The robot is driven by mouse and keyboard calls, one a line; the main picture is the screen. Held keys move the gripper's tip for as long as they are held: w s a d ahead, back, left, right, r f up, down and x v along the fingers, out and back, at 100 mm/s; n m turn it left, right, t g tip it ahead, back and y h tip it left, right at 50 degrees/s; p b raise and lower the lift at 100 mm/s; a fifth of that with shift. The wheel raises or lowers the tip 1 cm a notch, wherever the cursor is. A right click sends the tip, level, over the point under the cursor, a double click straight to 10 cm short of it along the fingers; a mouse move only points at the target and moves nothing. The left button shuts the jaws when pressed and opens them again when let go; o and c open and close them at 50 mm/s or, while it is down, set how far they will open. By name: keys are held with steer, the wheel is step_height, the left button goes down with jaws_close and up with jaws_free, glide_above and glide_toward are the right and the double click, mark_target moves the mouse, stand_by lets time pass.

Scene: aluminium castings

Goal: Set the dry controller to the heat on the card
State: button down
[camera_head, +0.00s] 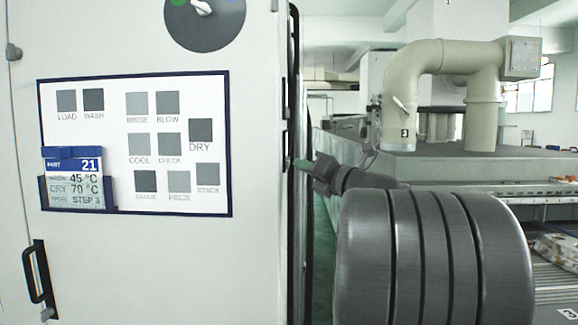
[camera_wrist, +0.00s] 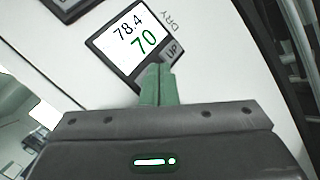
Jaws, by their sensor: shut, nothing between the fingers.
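The card (camera_head: 76,180) sits in a dark blue holder on the cabinet front at the left in the head view. It reads part 21, a wash line of 45 °C, DRY 70 °C and step 3. The dry controller (camera_wrist: 124,42) shows in the wrist view, tilted, with 78.4 in black above 70 in green. Its UP button (camera_wrist: 172,52) is at the display's lower right, beside the label DRY. My gripper (camera_wrist: 159,70) is shut and empty, its green fingertips just below the UP button; I cannot tell whether they touch it. It also shows in the head view (camera_head: 301,164) beside the cabinet's right edge.
At the right stand a machine with a thick pipe (camera_head: 430,60) and a roller conveyor (camera_head: 560,285).

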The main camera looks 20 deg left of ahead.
steer(key=shift+d, duration=0.25)
steer(key=d, duration=0.1)
steer(key=w+d, duration=0.1)
steer(key=d, duration=0.2)
steer(key=shift+w+d, duration=0.25)
steer(key=shift+d, duration=0.15)
steer(key=shift+a, duration=0.1)
stand_by(0.6)
steer(key=shift+s+a+r+p, duration=0.2)
steer(key=shift+a+p, duration=0.5)
steer(key=shift+p, duration=0.4)
steer(key=shift+p, duration=0.5)
